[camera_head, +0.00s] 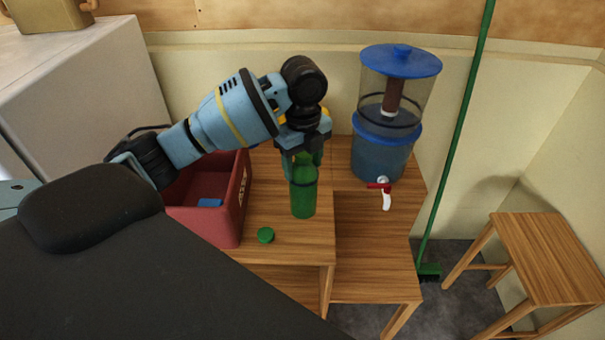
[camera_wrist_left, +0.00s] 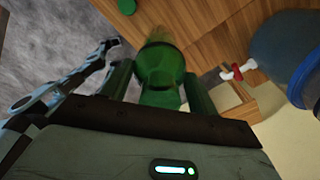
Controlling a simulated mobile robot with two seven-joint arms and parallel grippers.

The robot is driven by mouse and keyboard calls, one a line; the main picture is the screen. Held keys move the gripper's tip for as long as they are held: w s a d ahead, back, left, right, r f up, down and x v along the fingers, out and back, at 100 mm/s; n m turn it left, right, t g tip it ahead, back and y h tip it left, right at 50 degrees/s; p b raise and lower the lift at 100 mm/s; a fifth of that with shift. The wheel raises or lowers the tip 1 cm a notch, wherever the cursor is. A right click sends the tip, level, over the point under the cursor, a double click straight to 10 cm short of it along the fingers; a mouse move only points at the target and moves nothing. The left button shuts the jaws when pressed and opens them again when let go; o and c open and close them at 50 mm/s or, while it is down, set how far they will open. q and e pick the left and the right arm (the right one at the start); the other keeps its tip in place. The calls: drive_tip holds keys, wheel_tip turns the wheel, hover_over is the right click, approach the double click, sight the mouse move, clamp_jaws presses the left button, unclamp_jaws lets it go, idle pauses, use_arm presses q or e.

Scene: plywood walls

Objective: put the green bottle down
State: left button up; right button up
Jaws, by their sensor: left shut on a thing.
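The green bottle (camera_head: 303,190) is upright at the wooden table, with its base near the tabletop's right edge. I cannot tell whether its base touches the wood. My left gripper (camera_head: 304,152) is shut on the upper part of the bottle and hides its top. In the left wrist view the bottle (camera_wrist_left: 160,75) sits between the two fingers of my left gripper (camera_wrist_left: 158,88). A green round cap (camera_head: 265,235) lies on the tabletop, left of and nearer than the bottle. My right gripper does not show.
A red crate (camera_head: 243,196) stands left of the bottle. A blue-lidded water dispenser (camera_head: 381,150) with a red-handled tap stands right on the adjoining wooden surface (camera_head: 370,235). A green broom (camera_head: 455,150) leans by the wall. A wooden stool (camera_head: 548,255) stands at far right.

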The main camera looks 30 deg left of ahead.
sight(307, 179)
use_arm(q)
drive_tip(key=shift+r, duration=0.1)
idle(0.3)
drive_tip(key=n, duration=0.2)
drive_tip(key=s+d+n, duration=0.2)
drive_tip(key=n, duration=0.1)
drive_tip(key=shift+d+f+n, duration=0.2)
drive_tip(key=shift+n, duration=0.1)
drive_tip(key=s+d+f+n, duration=0.1)
drive_tip(key=s+d+n, duration=0.5)
drive_tip(key=n, duration=1)
drive_tip(key=s, duration=0.2)
drive_tip(key=shift+s+f+n, duration=0.3)
drive_tip(key=shift+f, duration=0.1)
drive_tip(key=shift+d+f, duration=0.1)
